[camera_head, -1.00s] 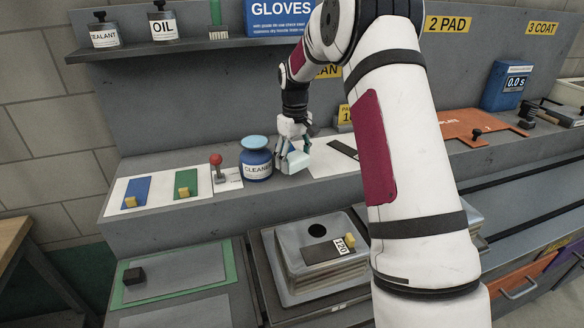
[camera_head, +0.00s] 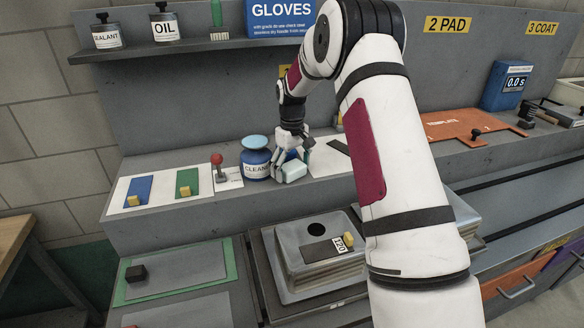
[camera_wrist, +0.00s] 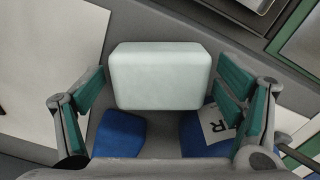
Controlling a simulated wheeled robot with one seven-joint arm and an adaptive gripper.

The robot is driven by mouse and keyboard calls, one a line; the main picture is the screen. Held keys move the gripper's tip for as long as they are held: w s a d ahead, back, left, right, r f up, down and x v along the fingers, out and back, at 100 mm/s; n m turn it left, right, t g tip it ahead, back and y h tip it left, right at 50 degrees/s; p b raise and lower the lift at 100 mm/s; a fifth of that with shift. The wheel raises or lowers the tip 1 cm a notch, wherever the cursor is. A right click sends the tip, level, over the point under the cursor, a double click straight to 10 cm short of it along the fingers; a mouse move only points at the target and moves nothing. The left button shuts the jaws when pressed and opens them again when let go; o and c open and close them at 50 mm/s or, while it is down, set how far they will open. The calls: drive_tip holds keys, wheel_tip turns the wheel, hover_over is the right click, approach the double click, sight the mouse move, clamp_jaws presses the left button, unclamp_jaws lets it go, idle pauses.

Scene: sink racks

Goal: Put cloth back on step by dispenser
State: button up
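The cloth (camera_head: 291,171) is a pale, folded block just right of the blue dispenser (camera_head: 257,170), which is labelled CLEANER. In the wrist view the cloth (camera_wrist: 159,76) lies between my fingers, with narrow gaps at both sides. My gripper (camera_head: 293,152) is open around it and points down beside the dispenser. The cloth is low over the step (camera_head: 224,208); I cannot tell for certain whether it touches it. Blue parts of the dispenser (camera_wrist: 190,138) show at the bottom of the wrist view, partly hidden by my gripper.
A red-knobbed lever (camera_head: 218,170) and a white board with blue and green pads (camera_head: 152,190) stand left of the dispenser. A shelf with bottles (camera_head: 165,27) hangs above. Stacked grey plates (camera_head: 318,262) lie in front, below the step.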

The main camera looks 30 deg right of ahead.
sight(292, 166)
wheel_tip(292, 166, up, 12)
drive_tip(key=b, duration=0.2)
drive_tip(key=s+a+r+t, duration=0.1)
drive_tip(key=s+a+r, duration=0.4)
drive_tip(key=s+r, duration=0.15)
drive_tip(key=s+a+r+m+t, duration=0.1)
drive_tip(key=s+a+r, duration=0.2)
drive_tip(key=s, duration=0.3)
drive_tip(key=s+a+r, duration=0.3)
drive_tip(key=s+a, duration=0.1)
drive_tip(key=s, duration=0.2)
drive_tip(key=s+a+f+t, duration=0.1)
drive_tip(key=s+a+f, duration=0.1)
drive_tip(key=s, duration=0.6)
drive_tip(key=s+a+f+m+t, duration=0.1)
drive_tip(key=s+a+f+t, duration=0.1)
drive_tip(key=s, duration=0.7)
drive_tip(key=shift+s+a+f, duration=0.2)
drive_tip(key=shift+s+f, duration=0.1)
drive_tip(key=shift+f, duration=0.15)
